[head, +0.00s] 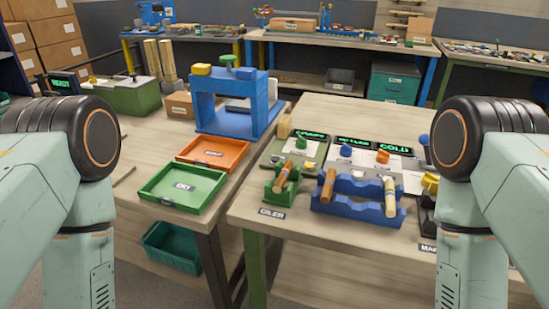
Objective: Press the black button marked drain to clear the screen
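Three small dark screens with green text stand in a row on the right-hand bench: a left one (312,135), a middle one (355,141) and a right one (396,148) that seems to read COLD. Another dark screen (64,84), reading READY, stands at the far left by a green machine (134,97). Grey panels with orange and blue knobs sit just below the row of three. I cannot make out a black button marked drain. Only upper parts of my two arms show at the sides. Neither gripper is in view.
A green cradle (273,208) marked OILER and a blue rack (357,208) hold turned wood pieces in front of the panels. A green tray (183,205), an orange tray (212,168) and a blue press frame (204,108) occupy the left bench. The right bench's back is clear.

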